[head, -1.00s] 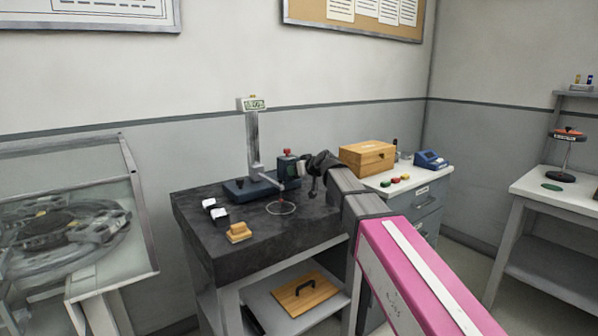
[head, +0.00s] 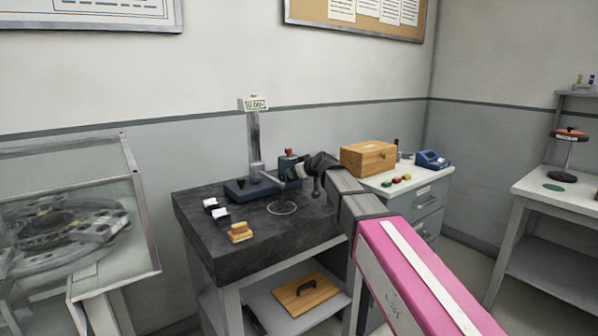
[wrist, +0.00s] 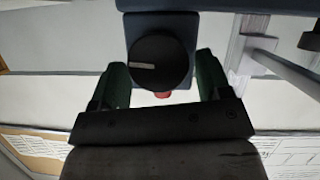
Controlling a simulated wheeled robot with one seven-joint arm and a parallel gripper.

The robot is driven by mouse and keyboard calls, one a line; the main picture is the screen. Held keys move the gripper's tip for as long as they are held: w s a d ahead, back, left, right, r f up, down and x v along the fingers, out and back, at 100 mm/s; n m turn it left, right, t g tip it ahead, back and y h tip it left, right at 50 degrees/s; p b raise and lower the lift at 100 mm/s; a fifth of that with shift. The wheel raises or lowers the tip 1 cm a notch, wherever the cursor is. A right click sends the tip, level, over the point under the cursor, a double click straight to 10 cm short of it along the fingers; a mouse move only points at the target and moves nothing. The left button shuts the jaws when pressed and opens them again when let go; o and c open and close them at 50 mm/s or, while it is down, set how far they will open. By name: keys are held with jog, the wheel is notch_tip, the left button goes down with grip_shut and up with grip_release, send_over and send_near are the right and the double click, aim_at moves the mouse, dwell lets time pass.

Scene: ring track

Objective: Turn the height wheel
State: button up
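The height wheel (wrist: 160,62), a round black knob with a white index mark, is on a dark blue housing (wrist: 158,20) in the wrist view. The mark lies nearly level. In the head view the gauge stand (head: 254,140) stands on the dark stone table with a small display (head: 256,103) on top. The blue housing with a red top (head: 289,163) is beside its column. My wrist hides the wheel and fingertips there.
Small black-and-white blocks (head: 216,211) and a wooden block (head: 240,232) lie on the stone table (head: 275,233). A wooden box (head: 368,157) and a blue device (head: 432,159) stand on the cabinet to the right. A glass-covered case (head: 75,225) is at left.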

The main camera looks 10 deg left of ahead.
jog(key=shift+o, duration=0.3)
jog(key=v, duration=1)
jog(key=shift+s+d, duration=0.2)
jog(key=shift+s, duration=0.1)
jog(key=shift+r, duration=0.1)
